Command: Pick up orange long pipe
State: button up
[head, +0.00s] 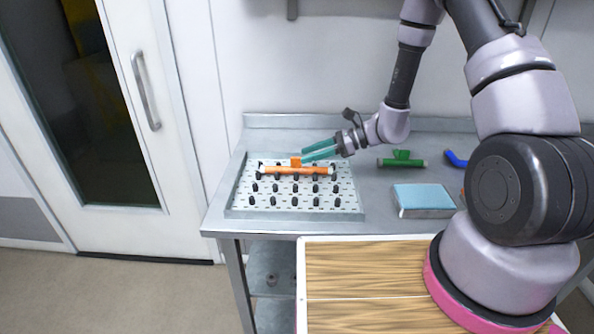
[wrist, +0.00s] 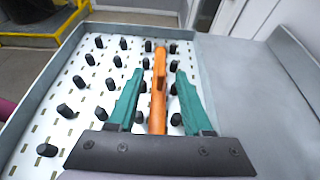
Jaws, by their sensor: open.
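The orange long pipe (head: 282,171) lies in the pegged tray (head: 240,213), along its back row of black pegs. A short orange stub stands up from its middle. In the wrist view the pipe (wrist: 157,100) runs lengthwise between the teal fingers. My gripper (head: 303,154) is open just above and behind the pipe's middle, reaching in from the right. In the wrist view my gripper (wrist: 157,90) has one finger on each side of the pipe, with gaps showing. I cannot tell how far above the pipe the fingertips are.
A green pipe (head: 402,162), a blue pipe (head: 455,159) and a light blue box (head: 424,197) sit on the metal table to the right. A wall stands behind the table. The pegs (wrist: 65,110) crowd the tray around the pipe.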

aim_at(296, 159)
jog(key=x, duration=0.4)
jog(key=shift+w+a+f, duration=0.1)
jog(key=shift+a+f, duration=0.15)
jog(key=shift+f, duration=0.1)
grip_shut()
dwell(1.1)
